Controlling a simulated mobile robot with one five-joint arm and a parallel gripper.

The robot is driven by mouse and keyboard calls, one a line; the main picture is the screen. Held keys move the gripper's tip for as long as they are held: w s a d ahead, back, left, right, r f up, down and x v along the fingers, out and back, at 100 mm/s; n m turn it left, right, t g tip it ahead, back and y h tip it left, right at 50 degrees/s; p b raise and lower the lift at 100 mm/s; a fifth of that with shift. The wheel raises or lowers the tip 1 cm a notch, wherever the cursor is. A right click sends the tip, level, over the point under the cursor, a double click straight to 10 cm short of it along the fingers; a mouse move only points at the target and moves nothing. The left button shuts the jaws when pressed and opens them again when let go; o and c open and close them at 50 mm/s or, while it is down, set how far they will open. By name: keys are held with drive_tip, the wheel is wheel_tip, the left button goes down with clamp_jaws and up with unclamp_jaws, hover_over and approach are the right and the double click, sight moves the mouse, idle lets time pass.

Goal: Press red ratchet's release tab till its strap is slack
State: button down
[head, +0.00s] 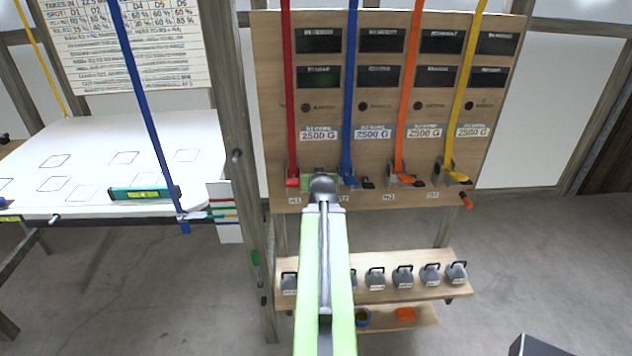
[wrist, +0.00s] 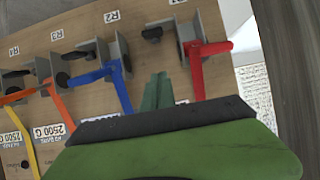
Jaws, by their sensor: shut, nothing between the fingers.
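The red ratchet (head: 292,182) is leftmost on the wooden panel, with its red strap (head: 288,90) running straight up. In the wrist view the red ratchet (wrist: 196,62) is at the upper right, a red lever on a grey bracket. A black tab (wrist: 152,33) sits beside that bracket, under the R1 label; in the head view my arm hides this spot. My gripper (head: 322,186) is just right of the red ratchet. In the wrist view my gripper's green fingers (wrist: 158,92) are together and empty, pointing towards the gap between red and blue ratchets. Contact with the tab does not show.
Blue (head: 348,180), orange (head: 402,178) and yellow (head: 450,175) ratchets stand in a row to the right. A shelf (head: 375,292) with several grey weights is below. A wooden post (head: 235,120) and a white table (head: 110,150) are at left.

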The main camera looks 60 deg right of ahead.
drive_tip(key=b+x, duration=0.5)
drive_tip(key=x, duration=0.6)
drive_tip(key=shift+f+b, duration=0.25)
drive_tip(key=shift+b, duration=0.05)
drive_tip(key=f+b, duration=0.2)
drive_tip(key=s+a+f+b, duration=0.1)
drive_tip(key=shift+a, duration=0.15)
drive_tip(key=shift+a+f, duration=0.1)
drive_tip(key=shift+f, duration=0.05)
